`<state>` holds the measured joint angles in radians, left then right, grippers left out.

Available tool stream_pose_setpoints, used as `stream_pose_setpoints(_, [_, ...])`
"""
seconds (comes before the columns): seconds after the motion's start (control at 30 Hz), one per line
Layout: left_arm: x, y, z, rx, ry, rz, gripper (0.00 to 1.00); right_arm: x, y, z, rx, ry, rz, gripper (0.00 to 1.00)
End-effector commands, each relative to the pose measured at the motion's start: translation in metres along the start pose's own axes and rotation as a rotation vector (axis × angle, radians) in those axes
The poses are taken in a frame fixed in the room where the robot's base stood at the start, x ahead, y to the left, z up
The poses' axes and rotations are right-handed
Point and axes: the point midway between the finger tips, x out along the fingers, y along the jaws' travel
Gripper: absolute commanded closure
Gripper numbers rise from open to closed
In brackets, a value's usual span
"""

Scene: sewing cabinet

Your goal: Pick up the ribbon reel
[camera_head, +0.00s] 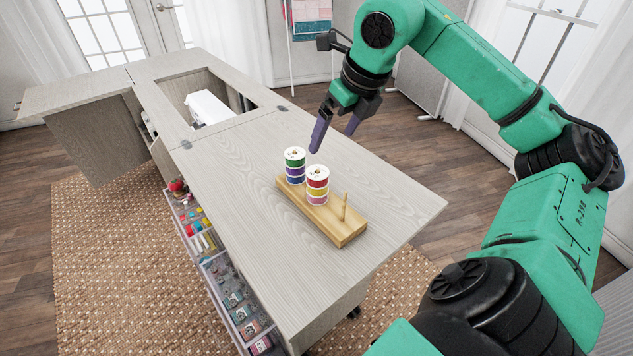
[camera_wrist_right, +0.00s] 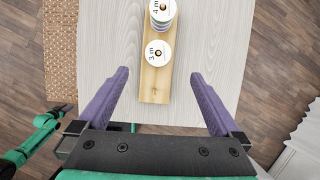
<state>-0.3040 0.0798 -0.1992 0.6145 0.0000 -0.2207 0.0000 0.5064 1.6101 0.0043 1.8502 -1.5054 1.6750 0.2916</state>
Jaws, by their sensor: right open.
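Two stacks of ribbon reels stand on pegs of a wooden holder (camera_head: 345,235) on the cabinet top. The left stack (camera_head: 295,167) shows green, purple and blue ribbon. In the right wrist view the nearer stack's top (camera_wrist_right: 158,53) reads "3 m" and the farther one's (camera_wrist_right: 162,12) reads "4 m". A third peg (camera_head: 345,207) is bare. My right gripper (camera_head: 333,142) is open and empty, above and behind the reels, touching nothing. A green arm part shows at lower left in the wrist view; its jaws are unclear.
The pale wood cabinet top (camera_head: 235,165) is clear around the holder. A white machine (camera_head: 208,108) sits in its recess at the back. Open drawers (camera_head: 235,290) with bottles and small supplies are along the left side, above a woven rug (camera_head: 110,255).

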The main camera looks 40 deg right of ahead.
Motion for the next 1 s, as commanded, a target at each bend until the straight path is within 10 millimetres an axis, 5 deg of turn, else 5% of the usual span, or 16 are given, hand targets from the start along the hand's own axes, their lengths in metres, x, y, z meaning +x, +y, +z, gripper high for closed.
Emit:
stream_pose_setpoints(0.13, [0.010,0.000,-0.004,0.000,0.009,0.000,0.50,0.043,0.001,-0.002,0.000,0.003,0.004,0.00])
stream_pose_setpoints(0.5, [0.017,0.000,-0.006,0.001,0.013,0.000,0.50,0.105,0.004,-0.007,-0.001,0.004,0.003,0.00])
stream_pose_setpoints(0.83, [0.013,0.000,-0.006,0.001,0.013,0.000,0.50,0.121,0.004,-0.005,0.000,-0.001,0.000,0.00])
stream_pose_setpoints(1.0, [0.013,0.000,-0.006,0.001,0.011,0.000,0.50,0.121,0.004,-0.005,0.000,0.000,0.000,0.65])
